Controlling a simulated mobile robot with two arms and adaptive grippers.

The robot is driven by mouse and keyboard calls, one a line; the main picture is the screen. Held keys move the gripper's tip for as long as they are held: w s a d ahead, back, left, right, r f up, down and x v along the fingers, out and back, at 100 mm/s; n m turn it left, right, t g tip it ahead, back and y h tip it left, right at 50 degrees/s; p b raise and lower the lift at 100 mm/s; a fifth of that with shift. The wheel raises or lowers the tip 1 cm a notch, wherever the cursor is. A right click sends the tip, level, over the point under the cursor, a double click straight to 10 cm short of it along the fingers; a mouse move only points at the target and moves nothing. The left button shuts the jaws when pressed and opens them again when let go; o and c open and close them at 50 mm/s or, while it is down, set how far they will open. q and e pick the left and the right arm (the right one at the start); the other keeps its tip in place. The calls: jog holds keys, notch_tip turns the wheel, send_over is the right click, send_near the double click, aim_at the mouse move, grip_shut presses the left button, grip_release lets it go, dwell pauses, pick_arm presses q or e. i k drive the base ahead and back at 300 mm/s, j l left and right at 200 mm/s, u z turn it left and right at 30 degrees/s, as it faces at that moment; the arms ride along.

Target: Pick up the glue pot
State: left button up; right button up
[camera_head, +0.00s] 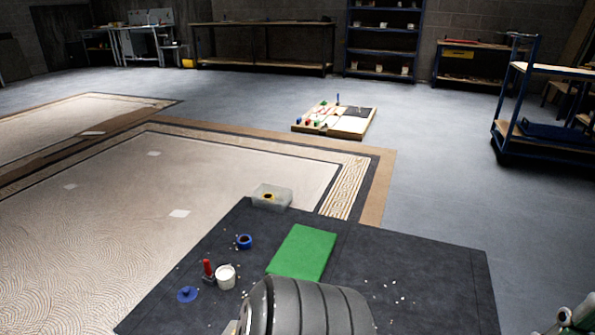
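A small white pot (225,278), which looks like the glue pot, stands upright on the dark mat (452,275) at the lower left. Its top looks open and pale inside. A red-handled tool (208,269) stands close against its left side. A flat blue disc with a knob (187,294), like a lid, lies to its left. Neither of my grippers can be made out in the head view, and nothing is seen holding the pot.
A green pad (303,252), a blue ring (244,242) and a clear box (271,197) are on the mat. A large grey ribbed shape (312,306) fills the bottom centre, right of the pot. Patterned mosaic panels (215,175) lie beyond. A blue cart (545,130) stands right; grey floor is open.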

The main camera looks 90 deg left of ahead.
aim_at(225, 274)
jog(key=i+j+u, duration=0.25)
jog(key=u, duration=0.2)
jog(key=i+j+u, duration=0.15)
jog(key=i+u, duration=0.95)
jog(key=u, duration=0.2)
jog(key=i+l+u, duration=0.2)
jog(key=u, duration=0.25)
jog(key=i+u, duration=0.25)
jog(key=u, duration=0.2)
jog(key=i+l+u, duration=0.1)
jog(key=i+u, duration=0.15)
jog(key=u, duration=0.2)
jog(key=i+l+u, duration=0.15)
jog(key=u, duration=0.3)
jog(key=i+l+u, duration=0.25)
jog(key=u, duration=0.2)
jog(key=i+l+u, duration=0.15)
jog(key=l+u, duration=0.15)
jog(key=u, duration=0.15)
jog(key=i+l+u, duration=0.1)
jog(key=u, duration=0.35)
jog(key=i+l+u, duration=0.15)
jog(key=u, duration=0.35)
jog(key=i+l+u, duration=0.15)
jog(key=u, duration=0.3)
jog(key=l+u, duration=0.2)
jog(key=u, duration=0.3)
jog(key=i+l, duration=0.05)
